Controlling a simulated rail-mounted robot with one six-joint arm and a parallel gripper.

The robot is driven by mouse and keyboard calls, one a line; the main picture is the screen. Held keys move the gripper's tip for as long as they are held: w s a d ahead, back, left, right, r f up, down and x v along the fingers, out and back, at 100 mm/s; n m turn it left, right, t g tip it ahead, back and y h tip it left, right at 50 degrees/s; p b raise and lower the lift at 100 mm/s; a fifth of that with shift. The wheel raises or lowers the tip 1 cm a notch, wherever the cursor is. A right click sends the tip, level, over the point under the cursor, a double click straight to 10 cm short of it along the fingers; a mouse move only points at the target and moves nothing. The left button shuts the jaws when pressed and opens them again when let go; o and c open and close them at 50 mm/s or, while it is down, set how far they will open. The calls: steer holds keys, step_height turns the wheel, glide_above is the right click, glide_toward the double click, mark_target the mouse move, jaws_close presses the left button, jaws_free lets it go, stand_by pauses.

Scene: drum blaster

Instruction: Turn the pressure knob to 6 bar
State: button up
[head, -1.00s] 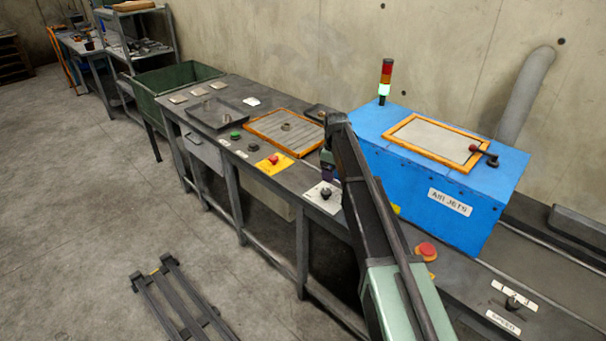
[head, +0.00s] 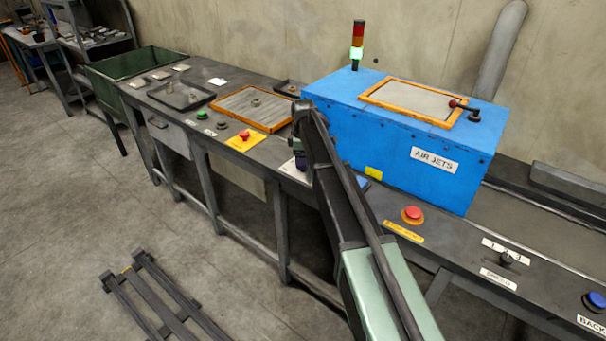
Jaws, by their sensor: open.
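A white plate (head: 289,172) on the bench front, left of the blue cabinet, carried a dark knob in the earlier view. That knob is now hidden behind my arm and gripper, so its pointer and any scale cannot be read. My gripper (head: 300,163) is a small dark shape at the arm's far end, over or just beside this plate. It is open, and nothing shows held in it. Whether it touches the knob cannot be told. Another dark knob (head: 506,259) stands on the bench at the right, between white labels too small to read.
The blue AIR JETS cabinet (head: 405,142) stands right of my arm, with a lit signal tower (head: 357,45) behind it. Red buttons sit on the bench at the cabinet's front (head: 412,213) and left of my arm (head: 244,135). An orange-framed grate (head: 252,107) lies beyond.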

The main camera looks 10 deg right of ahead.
steer(key=shift+f, duration=0.85)
steer(key=shift+r, duration=0.1)
steer(key=c, duration=0.9)
